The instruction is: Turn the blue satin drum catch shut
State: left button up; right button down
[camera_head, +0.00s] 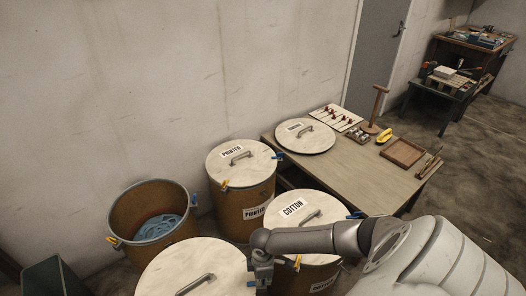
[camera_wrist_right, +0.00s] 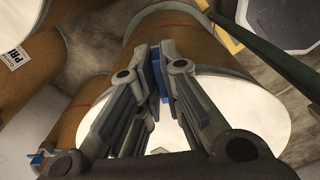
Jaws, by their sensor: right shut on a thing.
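My right gripper (camera_head: 259,279) reaches down at the right side of the front drum (camera_head: 200,264), which has a white lid and a metal handle. No label shows on that drum. In the right wrist view, my right gripper (camera_wrist_right: 163,58) is shut on a blue catch (camera_wrist_right: 163,86) at the drum's side, beside the rim of the white lid (camera_wrist_right: 240,108). The fingers hide most of the catch, so its angle cannot be told. My left gripper is out of view.
A drum with a COTTON lid (camera_head: 307,207) stands close right of the gripper. A PRINTED drum (camera_head: 243,171) stands behind. An open drum (camera_head: 155,213) with blue coils inside is at left. A table (camera_head: 366,165) with a lid and tools stands at the back right.

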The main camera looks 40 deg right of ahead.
jog(key=c, duration=1.6)
grip_release()
notch_tip(320, 180, up, 12)
